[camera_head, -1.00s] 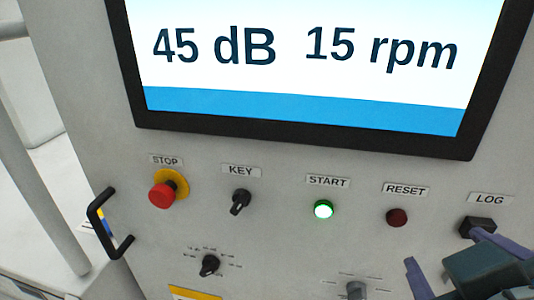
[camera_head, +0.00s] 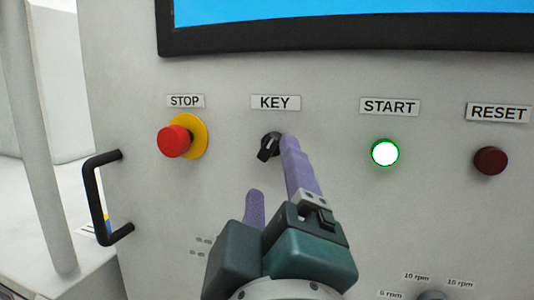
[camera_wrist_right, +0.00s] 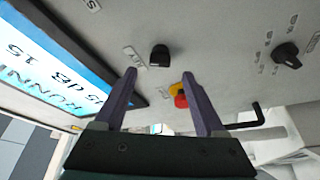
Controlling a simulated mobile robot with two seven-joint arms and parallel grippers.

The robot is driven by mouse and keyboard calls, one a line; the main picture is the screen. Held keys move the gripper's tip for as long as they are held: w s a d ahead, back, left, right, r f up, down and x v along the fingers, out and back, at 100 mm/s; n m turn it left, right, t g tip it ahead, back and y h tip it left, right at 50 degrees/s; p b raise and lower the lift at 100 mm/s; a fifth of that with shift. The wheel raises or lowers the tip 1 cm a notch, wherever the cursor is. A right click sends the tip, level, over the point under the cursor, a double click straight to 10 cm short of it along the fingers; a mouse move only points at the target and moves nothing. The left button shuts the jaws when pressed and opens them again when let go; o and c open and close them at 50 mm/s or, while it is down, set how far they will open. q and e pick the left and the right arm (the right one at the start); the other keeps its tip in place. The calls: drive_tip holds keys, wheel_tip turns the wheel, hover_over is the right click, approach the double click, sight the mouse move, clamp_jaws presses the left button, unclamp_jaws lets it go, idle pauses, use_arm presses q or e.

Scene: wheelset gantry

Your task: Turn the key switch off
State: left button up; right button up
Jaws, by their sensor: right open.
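The key switch (camera_head: 268,147) is a small black knob under the KEY label, its front tilted toward the lower left in the head view. In the right wrist view the same black key switch (camera_wrist_right: 160,54) shows just beyond the fingertips, between their lines. My right gripper (camera_head: 271,168) is open, with two purple fingers. In the head view one finger overlaps the right edge of the key switch and the other ends below left of it. The right wrist view shows the open jaws (camera_wrist_right: 160,77) empty; contact cannot be told. My left gripper is not in view.
A red stop button (camera_head: 174,142) on a yellow ring sits left of the key switch. A lit green START button (camera_head: 385,153) and a dark red RESET button (camera_head: 490,160) are to the right. A black handle (camera_head: 97,200) sticks out at the panel's left edge.

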sight(270, 152)
drive_tip(key=w, duration=0.3)
drive_tip(key=w+r, duration=0.1)
drive_tip(key=w, duration=0.2)
drive_tip(key=shift+a+r+p, duration=0.1)
drive_tip(key=shift+p, duration=0.3)
clamp_jaws()
